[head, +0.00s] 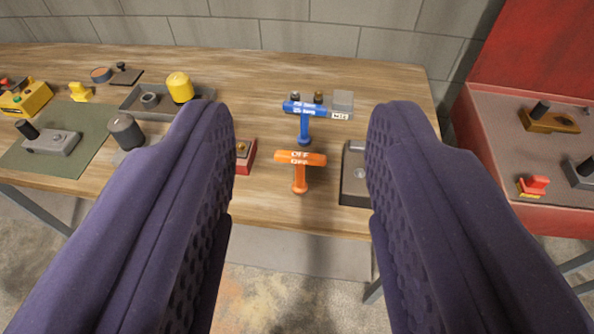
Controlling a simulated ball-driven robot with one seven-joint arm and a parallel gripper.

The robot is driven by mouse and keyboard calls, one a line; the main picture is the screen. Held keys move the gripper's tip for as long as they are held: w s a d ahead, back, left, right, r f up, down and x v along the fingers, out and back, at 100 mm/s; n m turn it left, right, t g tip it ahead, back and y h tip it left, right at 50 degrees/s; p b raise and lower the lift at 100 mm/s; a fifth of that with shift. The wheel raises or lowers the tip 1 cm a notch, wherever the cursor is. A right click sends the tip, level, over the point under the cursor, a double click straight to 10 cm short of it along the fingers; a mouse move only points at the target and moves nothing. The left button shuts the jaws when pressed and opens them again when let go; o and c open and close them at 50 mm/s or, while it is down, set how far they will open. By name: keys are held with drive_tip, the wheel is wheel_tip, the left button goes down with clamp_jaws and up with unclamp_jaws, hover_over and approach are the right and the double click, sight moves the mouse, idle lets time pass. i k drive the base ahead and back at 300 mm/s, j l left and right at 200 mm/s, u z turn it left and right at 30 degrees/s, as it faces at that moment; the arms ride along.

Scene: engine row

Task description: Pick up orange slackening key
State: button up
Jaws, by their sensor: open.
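The orange slackening key (300,158) is a T-shaped tool with white lettering on its crossbar. It stands upright near the front edge of the wooden table, its crossbar on top and its stem below. My gripper (300,150) has two padded purple fingers, wide apart and empty. In the picture the orange key lies between the fingers, with clear space on both sides; it looks farther away than the fingertips. A similar blue T-shaped key (304,110) with white lettering stands just behind it.
A small red box (246,157) sits left of the orange key, partly behind the left finger. A dark box (353,185) is to its right. A grey block (343,103) is behind. Left are a tray (135,100) and green mat (85,160); right, a red bench (560,215).

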sight(299, 187)
drive_tip(key=i+l+z, duration=0.1)
drive_tip(key=z, duration=0.2)
drive_tip(key=u, duration=0.4)
drive_tip(key=i+j+z, duration=0.45)
drive_tip(key=i+j, duration=0.8)
drive_tip(key=i, duration=0.05)
